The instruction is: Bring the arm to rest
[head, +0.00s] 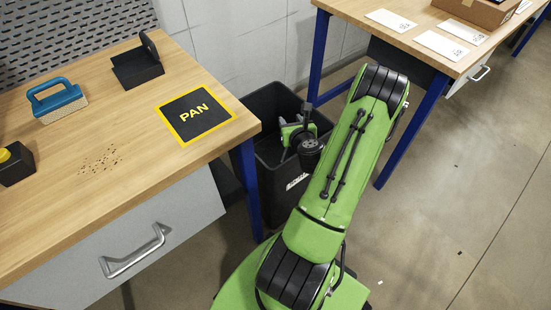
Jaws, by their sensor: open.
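My green and black arm rises from the lower middle of the head view, bends at a black joint near the top and folds back down. My gripper (297,124) is at the folded end, over the opening of the black bin (270,185) between the two tables. It is open, and I see nothing held in it. Its fingertips are small in the picture and partly hidden by the wrist.
The left wooden table (115,210) carries a blue-handled brush (58,100), a black dustpan (137,63), a PAN mat (195,115), dark crumbs (101,159) and a yellow-topped black box (14,163). A second table (360,10) with white cards stands behind right. Floor at right is mostly clear.

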